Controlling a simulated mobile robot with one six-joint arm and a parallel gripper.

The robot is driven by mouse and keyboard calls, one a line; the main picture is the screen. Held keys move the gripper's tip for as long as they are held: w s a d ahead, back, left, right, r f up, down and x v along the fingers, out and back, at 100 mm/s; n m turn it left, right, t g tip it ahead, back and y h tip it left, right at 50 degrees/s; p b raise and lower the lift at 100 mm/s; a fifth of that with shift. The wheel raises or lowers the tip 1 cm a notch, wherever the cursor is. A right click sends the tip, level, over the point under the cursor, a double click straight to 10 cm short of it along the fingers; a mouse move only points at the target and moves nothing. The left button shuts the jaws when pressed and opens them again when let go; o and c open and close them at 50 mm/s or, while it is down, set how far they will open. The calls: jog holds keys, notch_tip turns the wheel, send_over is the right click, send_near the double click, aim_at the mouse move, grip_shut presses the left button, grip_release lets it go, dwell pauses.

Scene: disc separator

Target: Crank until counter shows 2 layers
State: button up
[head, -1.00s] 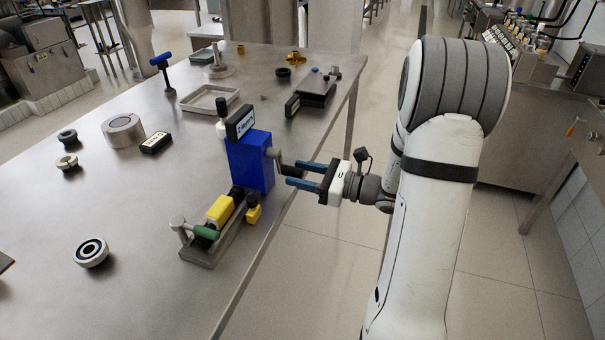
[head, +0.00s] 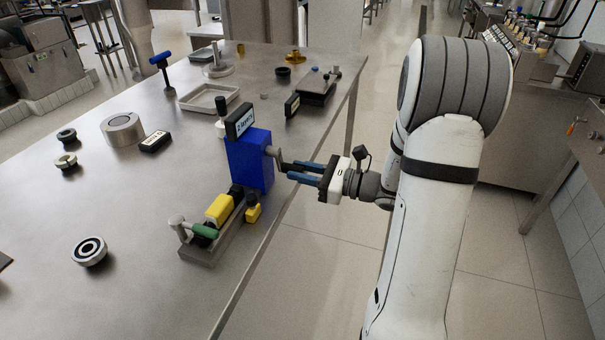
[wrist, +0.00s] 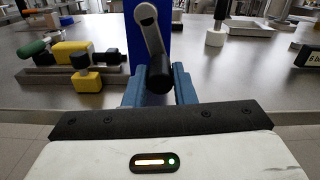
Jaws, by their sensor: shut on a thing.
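The disc separator has a blue box (head: 249,161) standing upright near the table's right edge. A black counter display (head: 239,121) sits on top, with a word like "layers" on it; its digit is too small to read surely. A grey crank arm (wrist: 149,27) sticks out from the box's right side and ends in a black handle (wrist: 158,78), hanging low in the wrist view. My gripper (head: 289,171) has its blue fingers on both sides of that handle, shut on it. The fingertips (wrist: 159,88) partly hide the handle's surroundings.
A grey base with yellow blocks (head: 219,209) and a green-handled lever (head: 205,231) stands in front of the box. A white tray (head: 209,97), a metal cylinder (head: 122,129) and several rings lie farther left and back.

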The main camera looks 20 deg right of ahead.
jog(key=shift+w+d+n+b, duration=0.3)
jog(key=shift+w+n+b, duration=0.1)
jog(key=shift+n+b, duration=0.55)
jog(key=shift+w+d+r+n, duration=0.15)
jog(key=shift+r+n, duration=0.2)
jog(key=shift+n, duration=0.2)
jog(key=o, duration=1)
jog(key=v, duration=0.7)
jog(key=shift+s+d, duration=0.25)
jog(key=shift+s, duration=0.05)
